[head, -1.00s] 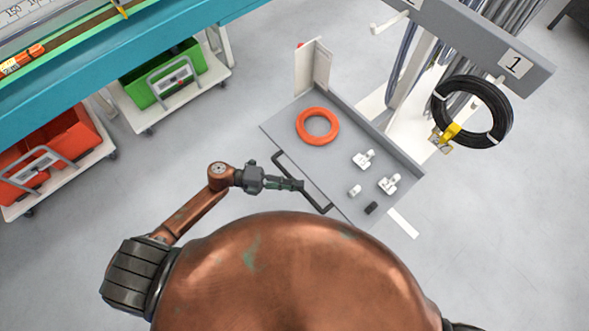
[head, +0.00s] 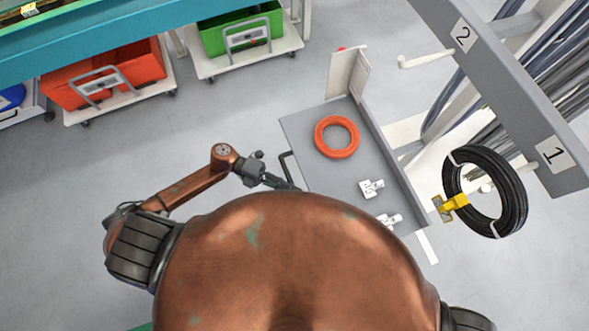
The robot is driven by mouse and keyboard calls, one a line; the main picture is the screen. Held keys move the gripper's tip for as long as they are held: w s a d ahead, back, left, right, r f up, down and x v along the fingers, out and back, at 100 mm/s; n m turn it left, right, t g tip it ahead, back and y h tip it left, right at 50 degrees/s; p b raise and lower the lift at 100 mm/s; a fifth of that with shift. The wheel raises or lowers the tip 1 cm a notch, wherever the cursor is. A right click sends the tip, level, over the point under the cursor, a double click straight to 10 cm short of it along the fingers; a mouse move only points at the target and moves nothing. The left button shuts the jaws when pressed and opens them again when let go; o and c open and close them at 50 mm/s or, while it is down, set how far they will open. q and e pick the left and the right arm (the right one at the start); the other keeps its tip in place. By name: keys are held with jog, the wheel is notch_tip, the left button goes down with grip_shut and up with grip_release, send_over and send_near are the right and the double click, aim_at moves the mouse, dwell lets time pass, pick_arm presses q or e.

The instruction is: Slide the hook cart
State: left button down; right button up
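The hook cart is a grey tray (head: 312,128) with a black handle (head: 290,165) on its left side and a grey hook rail (head: 500,85) with white hooks, labelled 1 and 2. An orange cable reel (head: 337,137) lies on the tray. A black cable reel (head: 505,205) with a yellow tag (head: 452,204) hangs on the hook by label 1. My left gripper (head: 290,186) is at the handle; its fingertips are partly hidden by my body, so I cannot tell whether it grips. My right gripper is not in view.
White fittings (head: 371,188) lie on the tray. A green bin (head: 240,32) and red bins (head: 110,75) stand on white trolleys under a teal bench (head: 130,40) at the upper left. Grey floor is clear between the trolleys and the cart.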

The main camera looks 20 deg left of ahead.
pick_arm(q)
jog(key=shift+a+f, duration=0.2)
jog(key=shift+f, duration=0.05)
jog(key=c, duration=2.2)
grip_release()
jog(key=shift+o, duration=1.2)
jog(key=shift+r, duration=0.15)
jog(key=w+a+r, duration=0.1)
jog(key=a, duration=1)
jog(key=shift+w+a+r, duration=0.25)
jog(key=shift+a+r, duration=0.1)
jog(key=shift+a, duration=0.05)
